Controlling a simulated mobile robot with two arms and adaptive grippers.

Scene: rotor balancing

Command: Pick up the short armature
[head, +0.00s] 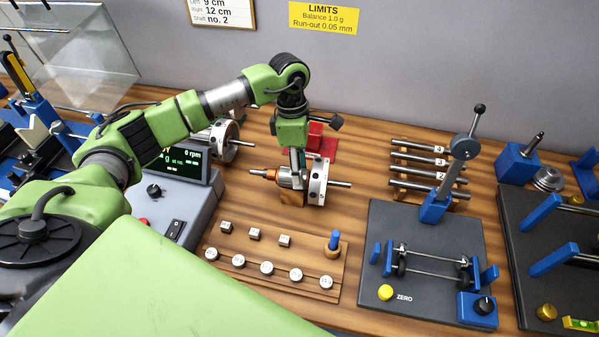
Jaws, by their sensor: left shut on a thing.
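An armature (290,178) lies across the middle of the bench, with an orange-copper left end, a silver body, a pale disc with holes and a thin shaft pointing right. My left gripper (296,165) comes down on it from above and is shut on its body, which the fingers partly hide. A wooden support (292,198) shows right under it; I cannot tell whether they touch. A second armature (223,133) with a similar disc stands farther left, partly hidden behind my arm. I cannot tell from this view which is shorter. My right gripper is not in view.
A wooden weight board (225,276) with small cubes and discs lies in front. A display console (181,166) stands left. Right are several racked shafts (425,170), a dark stand with a lever (428,222) and another dark fixture (545,215). A red block (323,140) sits behind.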

